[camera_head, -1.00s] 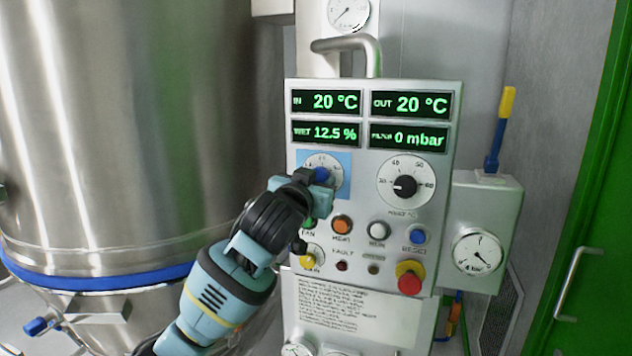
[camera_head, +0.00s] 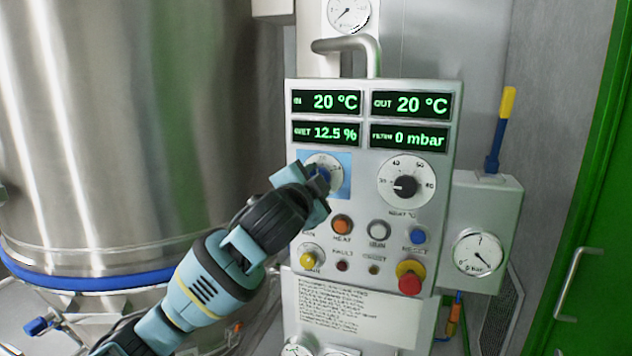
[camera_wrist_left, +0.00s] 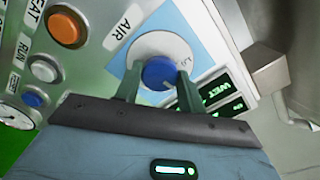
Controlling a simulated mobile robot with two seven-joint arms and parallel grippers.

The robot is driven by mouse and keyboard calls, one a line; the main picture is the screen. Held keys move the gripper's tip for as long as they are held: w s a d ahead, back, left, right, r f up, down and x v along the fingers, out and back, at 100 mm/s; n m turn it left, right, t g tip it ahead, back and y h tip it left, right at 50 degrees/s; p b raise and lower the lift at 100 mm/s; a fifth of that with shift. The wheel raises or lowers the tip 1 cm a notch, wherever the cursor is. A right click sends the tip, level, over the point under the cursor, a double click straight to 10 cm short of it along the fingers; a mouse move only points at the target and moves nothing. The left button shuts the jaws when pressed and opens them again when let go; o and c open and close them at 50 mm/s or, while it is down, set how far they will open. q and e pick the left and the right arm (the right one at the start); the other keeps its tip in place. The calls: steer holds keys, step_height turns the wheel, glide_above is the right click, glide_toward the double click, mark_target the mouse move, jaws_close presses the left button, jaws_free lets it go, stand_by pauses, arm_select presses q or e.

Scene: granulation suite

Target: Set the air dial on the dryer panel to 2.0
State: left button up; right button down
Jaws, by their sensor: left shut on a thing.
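The air dial's blue knob (camera_wrist_left: 159,73) sits on a white scale disc over a light-blue square, with the label "AIR" (camera_wrist_left: 124,27) beside it in the left wrist view. My left gripper (camera_wrist_left: 160,88) is shut on this knob, one finger on each side. In the head view the dial's white disc (camera_head: 325,164) shows only in part on the dryer panel (camera_head: 445,120). My left gripper (camera_head: 318,180) covers its lower left and much of its scale. The knob's setting cannot be read. My right gripper is in neither view.
Beside the air dial is the heat dial (camera_head: 405,184) with a black knob. Below are an orange button (camera_head: 342,224), a blue button (camera_head: 418,236) and a red mushroom button (camera_head: 409,283). A steel vessel (camera_head: 130,120) stands at the left; a gauge box (camera_head: 490,205) at the right.

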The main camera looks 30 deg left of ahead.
arm_select(q)
steer(key=shift+m, duration=0.6)
steer(key=o, duration=1)
steer(key=shift+c, duration=0.2)
steer(key=shift+s, duration=0.1)
steer(key=v, duration=0.7)
steer(key=shift+s, duration=0.3)
